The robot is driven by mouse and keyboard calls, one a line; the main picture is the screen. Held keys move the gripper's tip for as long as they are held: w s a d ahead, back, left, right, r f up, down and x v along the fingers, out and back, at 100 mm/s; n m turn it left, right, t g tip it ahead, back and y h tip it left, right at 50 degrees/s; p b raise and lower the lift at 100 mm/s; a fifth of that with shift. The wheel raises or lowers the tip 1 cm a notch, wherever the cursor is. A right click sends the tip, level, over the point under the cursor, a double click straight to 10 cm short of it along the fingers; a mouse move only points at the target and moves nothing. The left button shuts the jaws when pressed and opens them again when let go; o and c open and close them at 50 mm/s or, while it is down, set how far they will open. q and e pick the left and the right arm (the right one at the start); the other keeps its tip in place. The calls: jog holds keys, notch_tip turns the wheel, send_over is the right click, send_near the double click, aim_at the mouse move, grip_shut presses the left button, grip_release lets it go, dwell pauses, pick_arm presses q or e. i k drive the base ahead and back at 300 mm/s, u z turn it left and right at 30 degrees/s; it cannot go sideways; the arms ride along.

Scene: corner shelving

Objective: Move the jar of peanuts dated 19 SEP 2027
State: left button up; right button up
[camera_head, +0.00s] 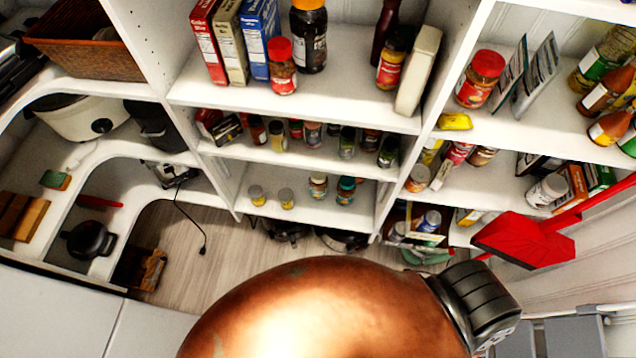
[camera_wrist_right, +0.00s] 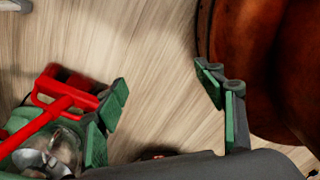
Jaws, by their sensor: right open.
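No date or jar label can be read from here, so I cannot tell which jar is the one dated 19 SEP 2027. In the head view a jar with a red lid (camera_head: 283,80) stands at the front of the middle upper shelf. A larger red-lidded jar (camera_head: 479,83) stands on the right-hand shelf. A dark-lidded jar (camera_head: 390,73) is beside a pale box. In the right wrist view my right gripper (camera_wrist_right: 163,84) is open and empty, its green-padded fingers spread above the wooden floor. My left gripper is not in view.
A red dustpan-like object (camera_head: 523,240) with a long handle is at the right. Boxes (camera_head: 260,38) and a tall dark jar (camera_head: 309,38) stand near the middle jar. Small jars (camera_head: 347,140) fill lower shelves. In the wrist view a red-handled object (camera_wrist_right: 65,100) lies by the left finger.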

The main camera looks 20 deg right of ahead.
aim_at(318, 180)
jog(key=k, duration=1.3)
jog(key=z, duration=0.7)
jog(key=i, duration=1.25)
jog(key=u, duration=0.2)
